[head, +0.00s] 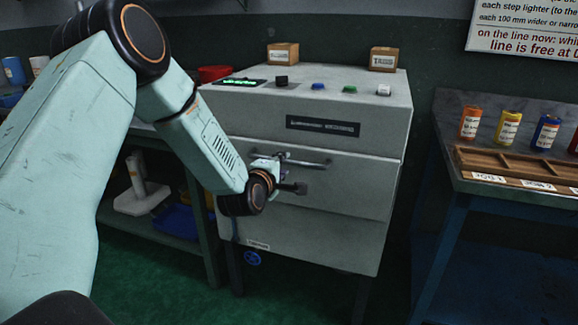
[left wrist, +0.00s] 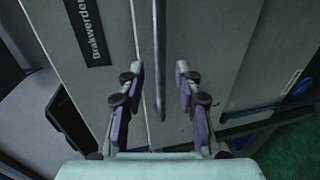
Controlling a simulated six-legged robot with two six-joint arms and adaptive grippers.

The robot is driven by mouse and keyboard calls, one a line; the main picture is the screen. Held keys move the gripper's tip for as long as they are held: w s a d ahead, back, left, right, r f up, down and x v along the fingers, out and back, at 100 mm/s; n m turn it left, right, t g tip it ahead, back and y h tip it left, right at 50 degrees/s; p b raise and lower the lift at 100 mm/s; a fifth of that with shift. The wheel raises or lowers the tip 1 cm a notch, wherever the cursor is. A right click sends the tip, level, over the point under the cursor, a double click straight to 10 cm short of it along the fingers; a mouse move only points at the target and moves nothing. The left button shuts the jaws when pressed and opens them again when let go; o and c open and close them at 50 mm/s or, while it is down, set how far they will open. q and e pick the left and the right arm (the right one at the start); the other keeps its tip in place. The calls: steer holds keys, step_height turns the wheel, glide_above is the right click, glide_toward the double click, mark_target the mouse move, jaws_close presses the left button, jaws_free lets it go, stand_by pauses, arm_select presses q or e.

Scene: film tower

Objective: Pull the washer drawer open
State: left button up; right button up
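The washer (head: 300,105) is a grey cabinet on dark legs, with knobs and buttons on top. Its drawer front (head: 350,190) looks level with the cabinet, with a thin seam above it. A metal bar handle (head: 312,163) runs across the drawer; in the left wrist view the handle (left wrist: 159,60) runs between the fingers. My left gripper (head: 282,176) is at the handle's left part, partly hidden by its own wrist. In the left wrist view the gripper (left wrist: 160,88) is open, with purple-padded fingers apart on both sides of the bar, and gaps show. My right gripper is not in view.
A bench at right holds coloured film cans (head: 508,127) and a wooden tray (head: 520,165). Two small boxes (head: 283,54) (head: 384,59) stand on the washer. A shelf at left holds a blue bin (head: 180,222). Green floor is clear before the washer.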

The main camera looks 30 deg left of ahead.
mark_target(287, 163)
arm_select(q)
steer(key=b+x, duration=0.1)
steer(key=x, duration=0.3)
steer(key=shift+f, duration=0.1)
steer(key=shift+w+d, duration=0.1)
steer(key=shift+w, duration=0.05)
jaws_close()
stand_by(0.9)
